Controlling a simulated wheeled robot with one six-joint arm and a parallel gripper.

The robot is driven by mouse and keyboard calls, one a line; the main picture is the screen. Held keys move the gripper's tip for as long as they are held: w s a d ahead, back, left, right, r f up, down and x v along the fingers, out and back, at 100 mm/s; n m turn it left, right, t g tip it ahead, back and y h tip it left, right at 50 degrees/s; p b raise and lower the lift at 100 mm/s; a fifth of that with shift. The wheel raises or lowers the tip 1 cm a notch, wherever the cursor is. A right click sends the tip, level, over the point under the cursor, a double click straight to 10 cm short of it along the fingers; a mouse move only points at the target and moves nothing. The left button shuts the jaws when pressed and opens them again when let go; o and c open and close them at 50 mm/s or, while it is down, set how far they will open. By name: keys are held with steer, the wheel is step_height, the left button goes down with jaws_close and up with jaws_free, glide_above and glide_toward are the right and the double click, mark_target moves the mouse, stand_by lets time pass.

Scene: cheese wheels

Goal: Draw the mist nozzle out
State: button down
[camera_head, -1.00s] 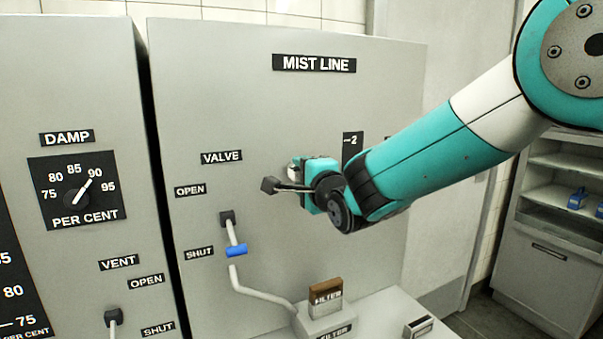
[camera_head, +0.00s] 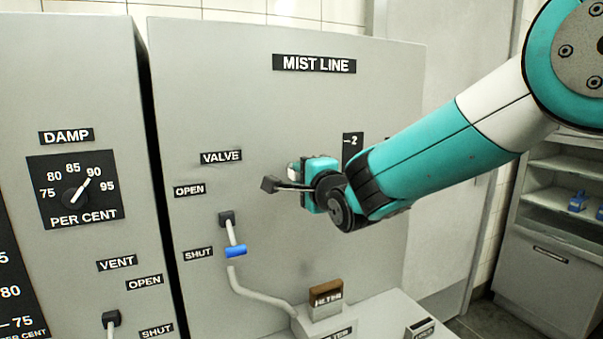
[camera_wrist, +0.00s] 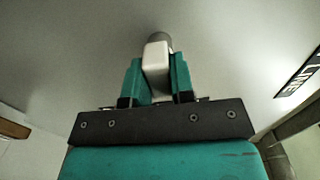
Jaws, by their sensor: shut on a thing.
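My gripper (camera_wrist: 156,82) shows in the wrist view with its two teal fingers closed on the pale sides of the mist nozzle (camera_wrist: 157,58). A round grey end shows just beyond the pale block, against the grey panel. I cannot tell whether the nozzle is still seated or free of the panel. In the head view my gripper (camera_head: 302,180) is in front of the MIST LINE panel (camera_head: 270,120), right of the VALVE label. My wrist hides most of the nozzle there; only a small pale part shows at its left.
The valve lever (camera_head: 235,251) with a blue grip points down near the SHUT label. A brown-topped FILTER piece (camera_head: 326,292) stands on the ledge below. The DAMP panel (camera_head: 60,150) is at left. A cabinet (camera_head: 553,240) with open shelves stands at right.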

steer(key=shift+s, duration=0.1)
steer(key=shift+b+v, duration=1.6)
steer(key=shift+v, duration=0.45)
steer(key=shift+s+d, duration=0.1)
steer(key=shift+s, duration=0.05)
steer(key=shift+b+v, duration=0.85)
steer(key=shift+v, duration=0.55)
